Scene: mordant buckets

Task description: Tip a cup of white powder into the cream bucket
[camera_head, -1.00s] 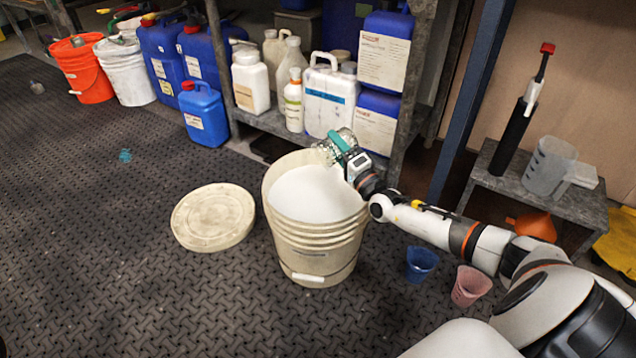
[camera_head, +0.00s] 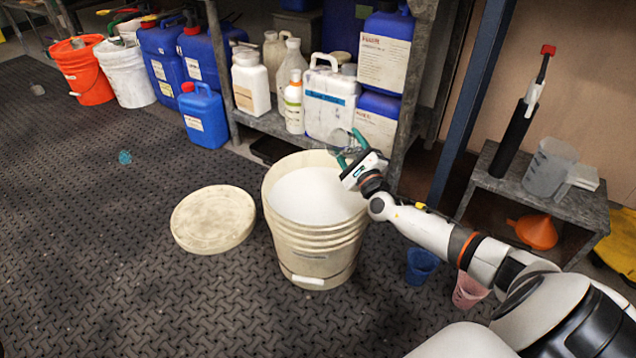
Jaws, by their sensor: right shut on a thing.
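The cream bucket (camera_head: 318,245) stands upright on the floor mat, open, with a white, level-looking fill (camera_head: 312,196) inside. My right gripper (camera_head: 349,149) reaches in from the right, above the bucket's back right rim. Its teal fingers are shut on a clear cup (camera_head: 340,140), which shows faintly against the shelf behind. I cannot tell the cup's exact tilt or whether any powder is left in it. No falling powder shows. My left gripper is not in view.
A round cream lid (camera_head: 212,218) lies on the mat left of the bucket. A blue cup (camera_head: 420,265) and a pink cup (camera_head: 469,290) stand under my right arm. A shelf of jugs is behind; a low bench (camera_head: 580,207) is right. The mat at front left is clear.

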